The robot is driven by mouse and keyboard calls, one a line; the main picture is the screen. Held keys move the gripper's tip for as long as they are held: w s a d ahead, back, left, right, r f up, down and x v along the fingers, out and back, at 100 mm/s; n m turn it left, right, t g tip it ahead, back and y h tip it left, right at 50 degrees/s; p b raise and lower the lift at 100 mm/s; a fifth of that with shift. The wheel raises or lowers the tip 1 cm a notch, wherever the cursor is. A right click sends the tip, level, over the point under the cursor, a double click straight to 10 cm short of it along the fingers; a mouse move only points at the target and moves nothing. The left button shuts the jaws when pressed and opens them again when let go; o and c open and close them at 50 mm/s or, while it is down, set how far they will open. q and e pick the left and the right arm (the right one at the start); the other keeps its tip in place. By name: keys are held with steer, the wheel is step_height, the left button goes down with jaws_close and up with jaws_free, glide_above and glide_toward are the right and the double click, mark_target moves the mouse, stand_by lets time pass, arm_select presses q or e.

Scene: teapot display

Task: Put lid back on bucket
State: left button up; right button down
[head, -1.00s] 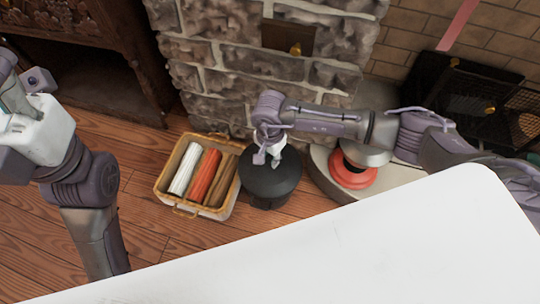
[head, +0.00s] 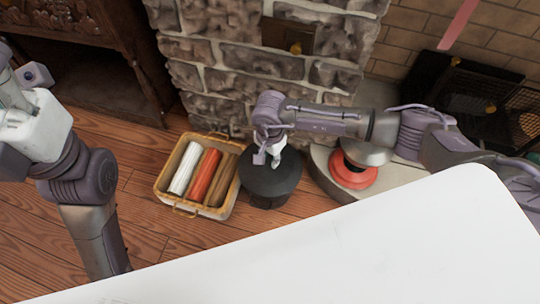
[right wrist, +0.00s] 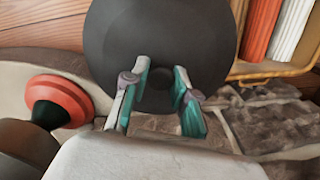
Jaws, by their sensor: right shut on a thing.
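The dark grey round lid (head: 272,182) is over the top of the black bucket (head: 268,204), which stands on the floor. The lid looks level and lined up with the bucket; I cannot tell whether it is fully seated. My right gripper (head: 275,156) points down at the lid's middle. In the right wrist view the teal-padded fingers (right wrist: 161,103) are shut on the small knob of the lid (right wrist: 160,45). The bucket's inside is hidden. My left gripper (head: 20,95) is at the left edge, away from the bucket, with its fingertips not clear.
A wicker basket (head: 233,209) with white, orange and brown rolls stands just left of the bucket. A red and grey round object (head: 353,172) sits on the stone ledge (head: 325,180) to the right. A stone wall is behind, and a white surface (head: 330,250) fills the front.

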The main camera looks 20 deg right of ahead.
steer(key=shift+c, duration=1.8)
jaws_free()
steer(key=shift+r, duration=0.1)
